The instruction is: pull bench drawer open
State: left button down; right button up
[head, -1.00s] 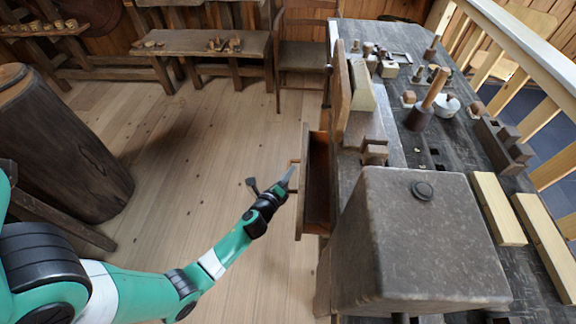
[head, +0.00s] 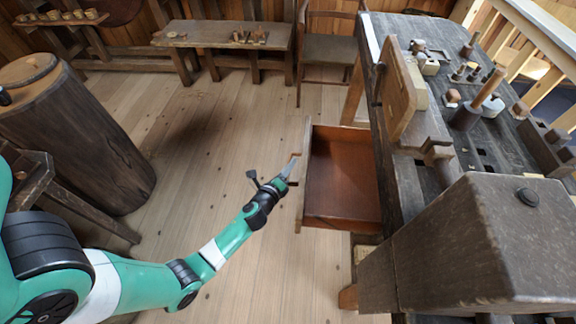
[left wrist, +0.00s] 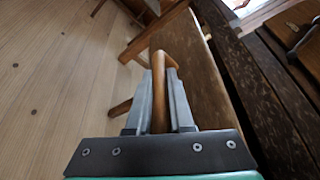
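The bench drawer (head: 342,180) stands well out from the left side of the dark workbench (head: 405,140). Its reddish inside looks empty. My left gripper (head: 289,169) is at the drawer's front, on the floor side. In the left wrist view, the gripper's two fingers (left wrist: 160,85) lie on both sides of the wooden drawer handle (left wrist: 158,62) and are shut on it. The drawer's front board (left wrist: 200,75) is right beside the fingers. The fingers hide part of the handle in the head view. My right gripper is not in view.
The floor (head: 190,130) left of the drawer is clear. A thick wooden stump (head: 75,135) stands at the left, and a low bench (head: 225,33) and chair (head: 330,50) stand behind. The benchtop holds a mallet (head: 478,102) and several small wooden pieces.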

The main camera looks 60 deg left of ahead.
pick_arm(q)
jog(key=c, duration=0.8)
grip_release()
jog(key=shift+s+d+r, duration=0.15)
jog(key=shift+s+d, duration=0.15)
jog(key=p+v, duration=0.1)
jog(key=v, duration=1)
jog(key=shift+p, duration=0.3)
jog(key=shift+w, duration=0.1)
